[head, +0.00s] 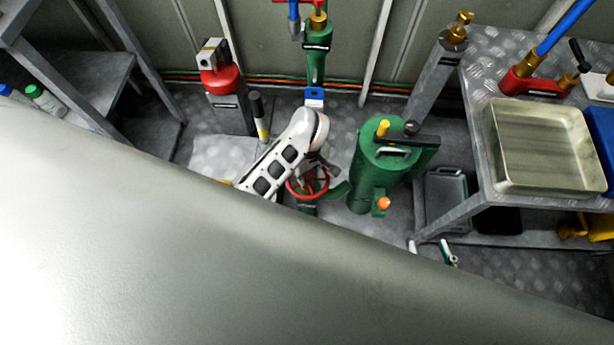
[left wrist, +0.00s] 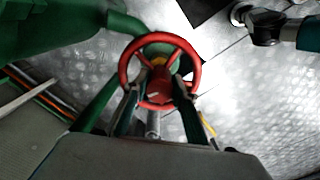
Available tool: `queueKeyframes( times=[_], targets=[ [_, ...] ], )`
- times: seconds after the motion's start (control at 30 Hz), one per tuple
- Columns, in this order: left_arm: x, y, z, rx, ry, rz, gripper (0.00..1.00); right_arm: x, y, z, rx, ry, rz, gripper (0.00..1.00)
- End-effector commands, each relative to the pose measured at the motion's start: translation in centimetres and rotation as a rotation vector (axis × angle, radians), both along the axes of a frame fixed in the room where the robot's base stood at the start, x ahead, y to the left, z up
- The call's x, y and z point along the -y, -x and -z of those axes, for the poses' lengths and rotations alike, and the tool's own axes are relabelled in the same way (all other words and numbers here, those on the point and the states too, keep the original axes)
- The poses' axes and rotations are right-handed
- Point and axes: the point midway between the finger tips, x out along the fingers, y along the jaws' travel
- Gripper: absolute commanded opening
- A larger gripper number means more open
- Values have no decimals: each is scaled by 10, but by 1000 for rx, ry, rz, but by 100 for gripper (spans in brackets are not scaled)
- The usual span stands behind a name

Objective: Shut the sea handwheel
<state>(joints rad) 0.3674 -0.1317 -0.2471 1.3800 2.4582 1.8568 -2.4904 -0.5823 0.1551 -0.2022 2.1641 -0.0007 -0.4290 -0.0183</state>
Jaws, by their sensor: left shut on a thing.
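The sea handwheel (head: 307,189) is a red spoked wheel on a green valve on the floor, left of a green cylinder. In the left wrist view the red handwheel (left wrist: 197,73) is face-on. My left gripper (left wrist: 160,82) has its two fingers over the wheel's near part, shut on it. In the head view my left gripper (head: 312,172) is right at the wheel, and my white arm hides part of it. My right gripper (head: 431,249) shows only two separated fingertips beyond a large grey surface, low and away from the wheel. They look open and empty.
The green cylinder (head: 377,175) stands close right of the wheel. A metal bench (head: 490,190) with a steel tray (head: 545,188) is at the right. A red-topped post (head: 222,85) stands left. The large grey surface (head: 200,270) hides the foreground.

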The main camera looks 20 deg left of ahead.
Motion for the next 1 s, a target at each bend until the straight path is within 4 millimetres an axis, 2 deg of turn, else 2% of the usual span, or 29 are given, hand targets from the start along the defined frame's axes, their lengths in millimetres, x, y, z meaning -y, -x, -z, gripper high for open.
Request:
queueKeyframes(
  times=[0.03, 0.4, 0.53, 0.77, 0.8, 0.83, 1.0],
  targets=[
    [-5, 4, 9, -8, -10, 80, 5, 0, 2, 4, -6, 0, 0, 40],
    [-6, 4, 10, -10, -12, 655, 5, 0, 2, 5, -8, 0, 1, 40],
    [-5, 5, 10, -11, -11, 723, 5, 0, 2, 5, -8, 0, 1, 40],
    [-3, 6, 10, -12, -6, 732, 5, 0, 2, 5, -8, 0, 1, 40],
    [-3, 6, 10, -12, -6, 732, 31, 0, 2, 5, -8, 0, 1, 40],
    [-3, 6, 11, -12, -6, 731, 38, 0, 2, 5, -8, 0, 1, 40],
    [-3, 6, 10, -11, -6, 730, 38, 0, 2, 4, -6, 0, 1, 40]
  ],
)
